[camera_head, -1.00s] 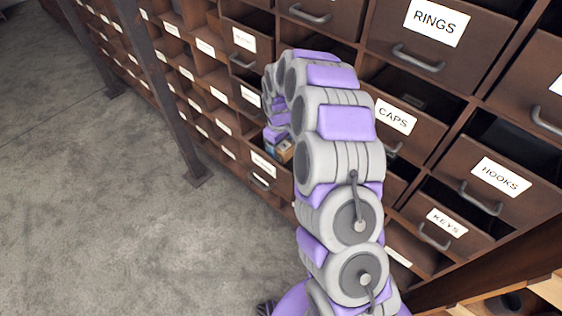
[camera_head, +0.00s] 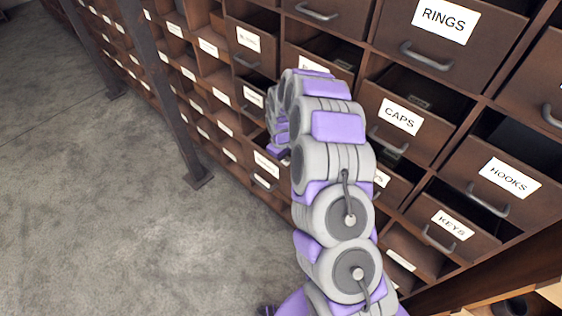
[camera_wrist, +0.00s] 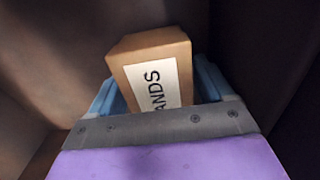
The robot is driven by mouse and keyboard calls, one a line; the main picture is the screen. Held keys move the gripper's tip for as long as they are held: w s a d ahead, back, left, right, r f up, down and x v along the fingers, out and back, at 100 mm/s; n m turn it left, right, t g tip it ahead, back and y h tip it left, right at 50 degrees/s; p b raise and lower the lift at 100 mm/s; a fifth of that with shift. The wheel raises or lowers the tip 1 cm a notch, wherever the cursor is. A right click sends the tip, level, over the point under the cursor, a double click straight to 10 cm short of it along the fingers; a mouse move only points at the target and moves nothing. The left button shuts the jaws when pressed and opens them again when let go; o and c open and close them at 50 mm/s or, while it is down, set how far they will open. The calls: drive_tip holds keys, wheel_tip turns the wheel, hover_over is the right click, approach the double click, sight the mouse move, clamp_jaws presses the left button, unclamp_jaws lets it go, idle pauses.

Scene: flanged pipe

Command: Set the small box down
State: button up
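The small box (camera_wrist: 160,75) is brown cardboard with a white label ending in "ANDS". In the wrist view it sits tilted between the two blue fingers of my gripper (camera_wrist: 160,92), which appear shut on its sides. Dark brown walls surround the box and fingers, like the inside of a drawer. In the head view my gripper (camera_head: 277,149) reaches down into a low pulled-out drawer (camera_head: 266,167) of the cabinet. The box is mostly hidden there by my arm and the drawer. Whether the box touches the drawer floor cannot be told.
Other open drawers stick out on the right, labelled CAPS (camera_head: 399,117), HOOKS (camera_head: 510,176) and KEYS (camera_head: 452,224). The RINGS drawer (camera_head: 444,20) is above them. A dark metal post (camera_head: 165,100) stands on the left. The grey floor (camera_head: 90,210) is clear.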

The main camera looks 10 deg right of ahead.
drive_tip(key=shift+o, duration=0.7)
drive_tip(key=shift+d, duration=0.2)
drive_tip(key=shift+o, duration=0.3)
drive_tip(key=shift+d, duration=0.4)
drive_tip(key=shift+a+r, duration=0.15)
drive_tip(key=shift+r, duration=0.15)
wheel_tip(320, 180, up, 11)
drive_tip(key=p, duration=0.2)
drive_tip(key=shift+p, duration=0.4)
drive_tip(key=shift+a+r, duration=0.15)
drive_tip(key=shift+r, duration=0.2)
